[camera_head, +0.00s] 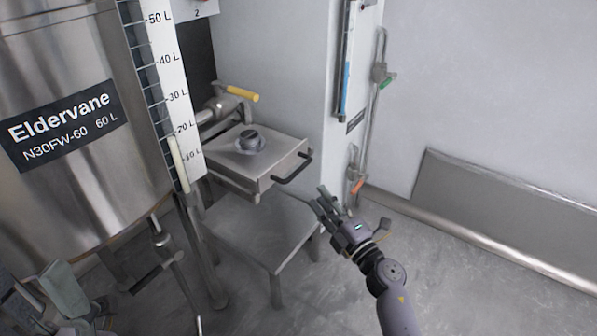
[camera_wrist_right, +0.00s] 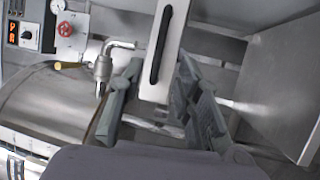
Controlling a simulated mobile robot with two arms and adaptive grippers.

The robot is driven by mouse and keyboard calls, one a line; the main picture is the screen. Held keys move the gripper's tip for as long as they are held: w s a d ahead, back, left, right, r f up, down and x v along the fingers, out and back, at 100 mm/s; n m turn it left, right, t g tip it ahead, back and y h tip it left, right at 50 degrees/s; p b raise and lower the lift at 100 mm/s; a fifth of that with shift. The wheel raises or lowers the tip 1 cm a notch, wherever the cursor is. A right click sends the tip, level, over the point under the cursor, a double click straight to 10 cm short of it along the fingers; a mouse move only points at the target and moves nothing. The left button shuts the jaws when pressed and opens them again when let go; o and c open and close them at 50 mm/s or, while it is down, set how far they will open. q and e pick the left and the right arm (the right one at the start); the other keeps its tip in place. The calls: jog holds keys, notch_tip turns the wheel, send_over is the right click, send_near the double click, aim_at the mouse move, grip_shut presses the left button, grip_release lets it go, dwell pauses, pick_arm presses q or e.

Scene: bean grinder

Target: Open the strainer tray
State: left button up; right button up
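The strainer tray (camera_head: 232,165) is a flat metal box below the machine's outlet, with a round dark grey fitting on top. Its black bar handle (camera_head: 292,168) is on the front edge, and it also shows upright in the right wrist view (camera_wrist_right: 161,46). My right gripper (camera_head: 323,203) is just below and right of the handle, apart from it. In the right wrist view its two fingers (camera_wrist_right: 157,78) are spread and empty, with the handle beyond their tips. My left gripper (camera_head: 45,293) is partly in view at the lower left, and its opening is unclear.
A large steel tank (camera_head: 75,200) with a litre scale (camera_head: 165,85) stands left of the tray. A yellow-handled lever (camera_head: 240,93) is above it. A grey panel (camera_head: 500,200) leans on the right wall. The floor at right is clear.

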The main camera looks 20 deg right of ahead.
aim_at(300, 172)
jog(key=b+x, duration=0.2)
jog(key=x, duration=0.9)
jog(key=shift+c, duration=0.3)
grip_shut()
